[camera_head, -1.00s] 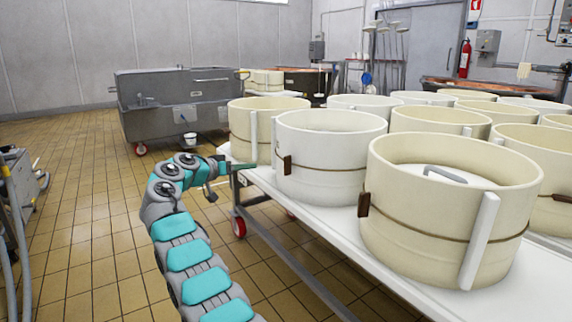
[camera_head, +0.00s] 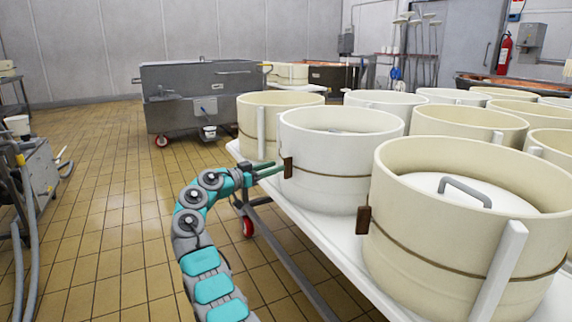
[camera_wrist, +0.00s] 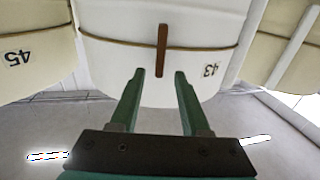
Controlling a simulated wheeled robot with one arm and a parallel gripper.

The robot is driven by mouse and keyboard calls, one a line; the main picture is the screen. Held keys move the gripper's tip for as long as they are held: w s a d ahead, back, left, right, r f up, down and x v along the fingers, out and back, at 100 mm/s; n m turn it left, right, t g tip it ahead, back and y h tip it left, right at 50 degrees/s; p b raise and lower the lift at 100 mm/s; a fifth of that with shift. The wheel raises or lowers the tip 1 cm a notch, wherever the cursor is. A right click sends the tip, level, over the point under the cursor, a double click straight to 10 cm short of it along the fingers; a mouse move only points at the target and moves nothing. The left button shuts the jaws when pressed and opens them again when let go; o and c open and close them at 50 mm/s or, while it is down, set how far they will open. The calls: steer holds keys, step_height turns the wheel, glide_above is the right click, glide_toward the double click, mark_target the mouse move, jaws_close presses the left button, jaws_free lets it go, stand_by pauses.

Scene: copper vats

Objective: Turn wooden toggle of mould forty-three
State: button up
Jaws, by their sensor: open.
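Mould forty-three is a white round mould with a brown cord around it; its number 43 shows in the wrist view (camera_wrist: 190,28), upside down. Its wooden toggle (camera_wrist: 162,50) is a brown bar on the cord, standing across it.
Mould 45 (camera_wrist: 30,45) is on the left in the wrist view. A nearer cream mould (camera_head: 440,240) and several others crowd the white table (camera_head: 335,245). A grey steel tank (camera_head: 200,90) stands behind.

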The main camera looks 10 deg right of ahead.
mark_target(284, 164)
steer(key=x, duration=0.5)
jaws_close()
stand_by(0.5)
